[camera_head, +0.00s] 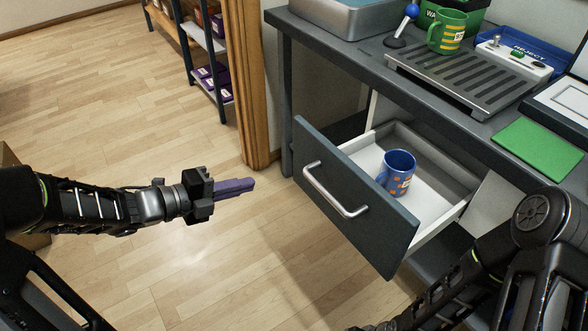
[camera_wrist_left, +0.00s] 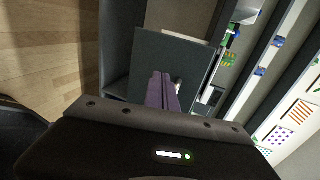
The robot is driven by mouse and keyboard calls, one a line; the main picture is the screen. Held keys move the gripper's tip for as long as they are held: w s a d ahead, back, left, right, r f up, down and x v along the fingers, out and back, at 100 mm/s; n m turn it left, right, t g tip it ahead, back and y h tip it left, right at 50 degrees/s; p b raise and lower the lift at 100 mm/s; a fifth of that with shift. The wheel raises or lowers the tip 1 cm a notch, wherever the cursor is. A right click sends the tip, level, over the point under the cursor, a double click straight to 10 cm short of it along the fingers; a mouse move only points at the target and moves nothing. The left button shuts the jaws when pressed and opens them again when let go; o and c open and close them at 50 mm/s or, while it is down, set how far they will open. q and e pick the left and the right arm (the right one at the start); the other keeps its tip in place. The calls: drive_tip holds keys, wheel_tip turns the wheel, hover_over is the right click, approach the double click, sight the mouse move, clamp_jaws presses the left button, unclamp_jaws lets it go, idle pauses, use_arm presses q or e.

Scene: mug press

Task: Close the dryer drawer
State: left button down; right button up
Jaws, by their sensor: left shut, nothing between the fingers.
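The dryer drawer (camera_head: 352,190) is pulled out from under the counter, with a dark grey front and a bar handle (camera_head: 336,192). A blue mug (camera_head: 397,172) with an orange pattern stands inside it. My left gripper (camera_head: 252,184) has purple fingers, shut and empty, in front of the drawer and left of its handle, apart from it in the head view. In the left wrist view the purple fingers (camera_wrist_left: 162,88) point toward the drawer front (camera_wrist_left: 150,52). My right arm shows at the lower right of the head view, but its fingertips are not clearly visible.
The counter above holds a slatted metal tray (camera_head: 460,82), a green striped mug (camera_head: 447,31), a blue-knobbed lever (camera_head: 411,12) and a green mat (camera_head: 538,146). A wooden post (camera_head: 250,90) stands left of the counter. The floor before the drawer is clear.

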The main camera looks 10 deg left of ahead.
use_arm(q)
drive_tip(key=r+b+x, duration=0.1)
drive_tip(key=b+x, duration=0.1)
drive_tip(key=x, duration=1.2)
drive_tip(key=shift+b, duration=0.35)
drive_tip(key=shift+w, duration=0.1)
drive_tip(key=shift+d, duration=0.15)
